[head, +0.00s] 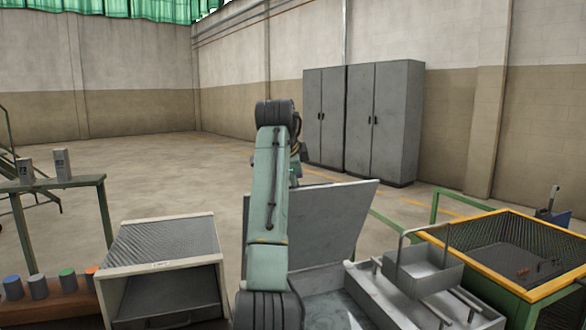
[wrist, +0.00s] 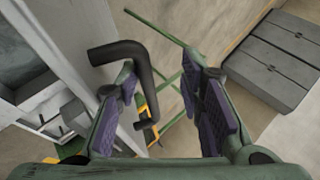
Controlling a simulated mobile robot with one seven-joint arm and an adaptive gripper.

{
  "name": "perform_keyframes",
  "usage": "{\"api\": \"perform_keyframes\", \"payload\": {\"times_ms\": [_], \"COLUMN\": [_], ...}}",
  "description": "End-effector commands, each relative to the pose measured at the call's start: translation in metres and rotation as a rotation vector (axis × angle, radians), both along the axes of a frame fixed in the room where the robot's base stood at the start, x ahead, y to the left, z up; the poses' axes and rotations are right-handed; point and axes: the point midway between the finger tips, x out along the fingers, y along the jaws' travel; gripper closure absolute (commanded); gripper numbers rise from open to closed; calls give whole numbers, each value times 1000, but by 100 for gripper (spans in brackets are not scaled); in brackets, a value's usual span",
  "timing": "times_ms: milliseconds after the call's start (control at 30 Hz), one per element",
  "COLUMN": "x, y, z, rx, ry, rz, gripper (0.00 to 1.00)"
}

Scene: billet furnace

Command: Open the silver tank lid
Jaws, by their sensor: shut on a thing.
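The silver tank lid (head: 335,215) is a flat grey panel, raised and leaning back steeply behind the tank (head: 335,292) in the head view. The tank's opening shows below it, partly hidden by my arm. In the wrist view, the lid's pale edge (wrist: 78,55) runs down the left side, with a bent black handle (wrist: 118,52) beside it. My gripper (wrist: 165,88) is shut on the handle, whose lower part passes between the purple-padded fingers. The exact contact is hard to see. In the head view, my arm hides the handle and most of the gripper.
A small metal box (head: 425,270) and a yellow-rimmed mesh basket (head: 510,250) are to the right. Grey cabinets (head: 365,120) stand against the back wall. The floor (head: 150,165) behind is mostly clear.

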Motion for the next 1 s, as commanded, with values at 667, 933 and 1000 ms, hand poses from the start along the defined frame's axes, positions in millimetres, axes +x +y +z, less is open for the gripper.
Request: {"api": "perform_keyframes", "payload": {"times_ms": [667,933,1000], "x": [-17,-23,-24], "y": [20,24,25], "z": [66,80,84], "rx": [3,3,3], "ry": [-45,-38,-37], "rz": [11,7,7], "gripper": [80,80,80]}}
